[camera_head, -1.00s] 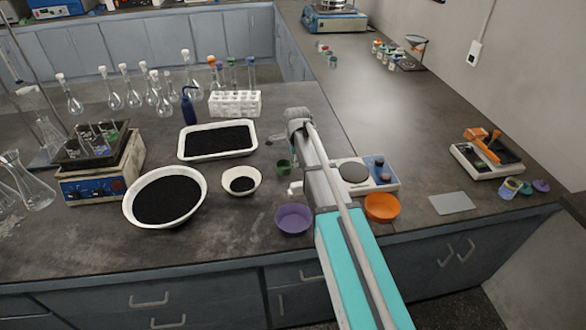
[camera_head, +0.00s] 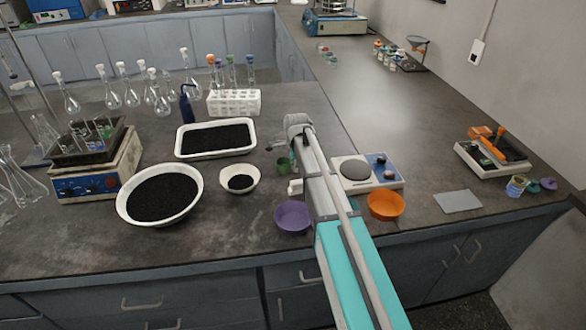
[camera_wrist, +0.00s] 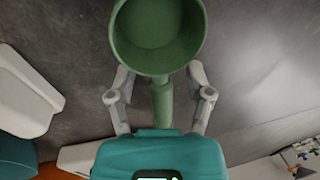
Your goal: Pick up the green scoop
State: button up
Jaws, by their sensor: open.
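The green scoop shows large in the wrist view, its round cup (camera_wrist: 157,35) at the top and its handle (camera_wrist: 161,98) running down toward my gripper. My gripper (camera_wrist: 160,88) is open, with one grey finger on each side of the handle. Gaps show between the fingers and the handle, and the cup lies beyond the fingertips. In the head view only a small part of the green scoop (camera_head: 284,165) shows at the left edge of my arm. My arm hides my fingertips there.
A white bowl (camera_head: 256,171) of dark grains and a purple bowl (camera_head: 293,229) stand left of my arm. A hotplate-like device (camera_head: 391,184) and an orange bowl (camera_head: 386,216) stand right. A white tray (camera_head: 182,146) of dark grains lies behind. Bare bench (camera_head: 400,120) stretches back right.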

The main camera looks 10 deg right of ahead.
dwell(0.5)
grip_shut()
